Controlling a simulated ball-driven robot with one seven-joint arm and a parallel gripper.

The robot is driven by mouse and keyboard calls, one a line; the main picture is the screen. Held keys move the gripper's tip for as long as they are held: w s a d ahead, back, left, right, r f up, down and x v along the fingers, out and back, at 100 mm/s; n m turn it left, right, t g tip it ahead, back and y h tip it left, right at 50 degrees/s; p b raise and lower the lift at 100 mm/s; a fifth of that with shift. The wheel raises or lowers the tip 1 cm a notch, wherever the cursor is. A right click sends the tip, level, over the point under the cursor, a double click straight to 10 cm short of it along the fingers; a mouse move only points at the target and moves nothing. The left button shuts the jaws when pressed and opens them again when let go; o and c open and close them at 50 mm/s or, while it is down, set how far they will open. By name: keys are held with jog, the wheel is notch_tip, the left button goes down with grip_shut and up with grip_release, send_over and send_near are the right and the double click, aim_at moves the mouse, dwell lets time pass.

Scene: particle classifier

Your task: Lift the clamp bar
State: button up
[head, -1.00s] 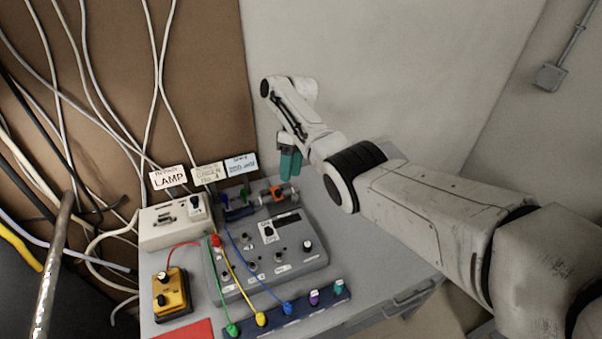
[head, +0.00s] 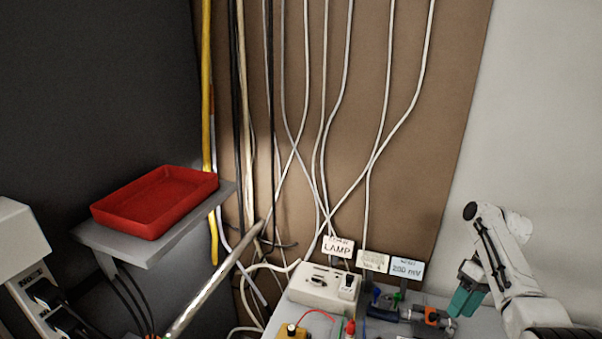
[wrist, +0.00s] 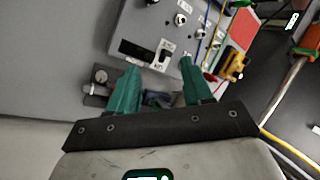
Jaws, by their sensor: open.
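My gripper shows teal fingers in the head view (head: 467,291) at the lower right. In the wrist view, the fingers of my gripper (wrist: 159,70) are apart with nothing held between them. A small assembly (head: 385,310) with blue and green parts and an orange ring (head: 431,315) sits at the back of the bench, left of and below my gripper in the head view. In the wrist view, its dark parts (wrist: 156,99) show partly between the fingers, and a grey cylindrical part (wrist: 101,75) lies beside the left finger. I cannot tell the clamp bar apart for sure.
A grey control panel (wrist: 146,22) with knobs lies beyond the fingertips. A white lamp box (head: 318,287) and label cards (head: 373,261) stand by the assembly. A red tray (head: 155,201) sits on a shelf at left. Cables hang on the brown board (head: 420,130).

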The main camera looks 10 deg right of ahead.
jog(key=s+a+f+t+h, duration=0.1)
jog(key=a+f, duration=0.2)
jog(key=a, duration=0.2)
jog(key=s+a+f+t, duration=0.1)
jog(key=s+a+f, duration=0.1)
jog(key=a+f, duration=0.2)
jog(key=s+a+f+t+h, duration=0.1)
jog(key=a+f, duration=0.3)
jog(key=a, duration=0.4)
jog(key=shift+s+f+h, duration=0.1)
jog(key=shift+s+h, duration=0.2)
jog(key=shift+s, duration=0.4)
jog(key=s+a+r+m+t+h, duration=0.15)
jog(key=s+r, duration=0.25)
jog(key=s, duration=0.4)
jog(key=s+a+r+t+h, duration=0.1)
jog(key=s+a+r+t, duration=0.2)
jog(key=s, duration=0.6)
jog(key=s+d+f+g+b, duration=0.1)
jog(key=s+f+g+b, duration=0.3)
jog(key=s+f, duration=0.5)
notch_tip(320, 180, down, 2)
jog(key=shift+s+d+f+m+b, duration=0.15)
jog(key=shift+s+d+m+b, duration=0.25)
jog(key=shift+b, duration=0.35)
jog(key=shift+w+a+g, duration=0.1)
jog(key=shift+w+g, duration=0.05)
jog(key=shift+g, duration=0.1)
